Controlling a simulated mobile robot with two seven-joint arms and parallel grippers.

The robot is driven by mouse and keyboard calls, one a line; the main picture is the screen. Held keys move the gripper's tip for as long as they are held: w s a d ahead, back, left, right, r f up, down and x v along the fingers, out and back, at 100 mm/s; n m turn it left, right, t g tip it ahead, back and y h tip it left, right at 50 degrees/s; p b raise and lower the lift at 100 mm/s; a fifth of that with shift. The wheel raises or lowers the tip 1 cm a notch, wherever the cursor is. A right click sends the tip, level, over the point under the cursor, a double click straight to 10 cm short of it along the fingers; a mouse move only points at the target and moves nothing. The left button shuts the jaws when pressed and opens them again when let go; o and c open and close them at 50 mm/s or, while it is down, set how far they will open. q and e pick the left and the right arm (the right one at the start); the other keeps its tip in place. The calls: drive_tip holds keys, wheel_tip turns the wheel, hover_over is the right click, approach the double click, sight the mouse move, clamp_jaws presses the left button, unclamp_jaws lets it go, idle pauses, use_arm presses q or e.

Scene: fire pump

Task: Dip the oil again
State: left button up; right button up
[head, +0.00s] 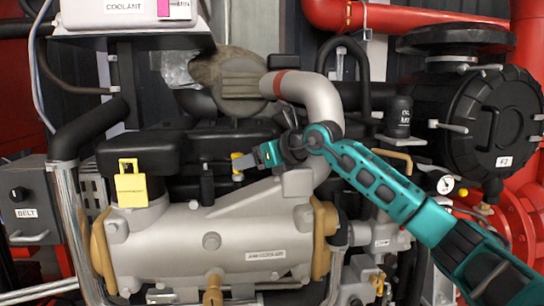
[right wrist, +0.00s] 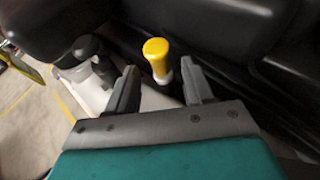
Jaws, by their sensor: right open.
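A yellow, round-ended handle (right wrist: 157,50), which looks like the oil dipstick's, stands in a narrow gap in the engine in the right wrist view. A pale collar shows below it. In the head view a small bit of yellow (head: 236,156) shows at the tip of my right gripper (head: 243,164). In the right wrist view my right gripper (right wrist: 160,78) is open. Its two dark fingers lie on either side of the line to the handle, and neither appears to touch it. The rod below the handle is hidden. My left gripper is not in view.
The grey air cooler (head: 225,240) lies below my right gripper. A grey elbow pipe (head: 318,100) rises beside my right arm. A yellow box-like piece (head: 131,190) sits to the left, and a black engine cover (head: 140,153) is behind it. Black parts crowd the handle.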

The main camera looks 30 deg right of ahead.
drive_tip(key=b+v, duration=0.1)
drive_tip(key=v, duration=0.5)
drive_tip(key=shift+s+d+r, duration=0.1)
drive_tip(key=shift+s+d, duration=0.05)
drive_tip(key=shift+s, duration=0.2)
drive_tip(key=shift+s+d+r, duration=0.15)
drive_tip(key=shift+s+r, duration=0.15)
drive_tip(key=shift+s, duration=0.3)
